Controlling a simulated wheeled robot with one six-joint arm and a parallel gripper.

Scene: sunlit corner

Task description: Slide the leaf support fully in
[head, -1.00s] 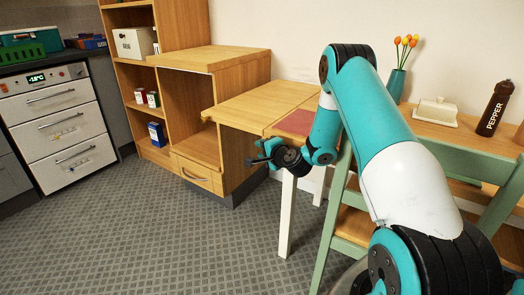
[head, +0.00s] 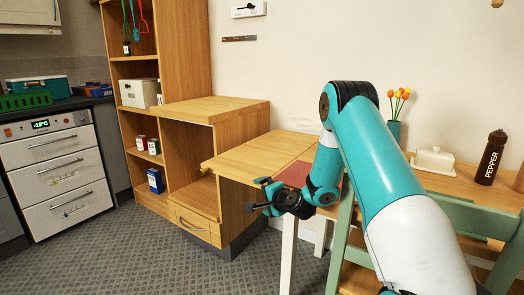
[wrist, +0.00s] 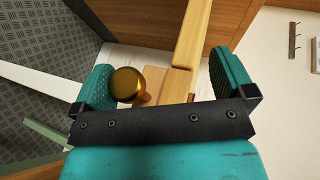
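The wooden drop-leaf table's leaf (head: 245,160) stands level beside the cabinet. In the head view I cannot make out the leaf support under it. My gripper (head: 256,195) is below and in front of the leaf, its fingers pointing left. In the wrist view my gripper (wrist: 165,82) is open, with teal pads left and right. A round brass knob (wrist: 127,84) lies between the pads, close to the left one. It appears joined to a wooden piece that I take as the leaf support (wrist: 154,77), beside a wooden edge. Contact with the knob is unclear.
A wooden cabinet (head: 205,140) with an open shelf and drawer stands left of the leaf. A green chair (head: 342,235) is close beside my arm. A red mat (head: 294,174) lies on the table. Grey floor (head: 110,255) is clear at front left.

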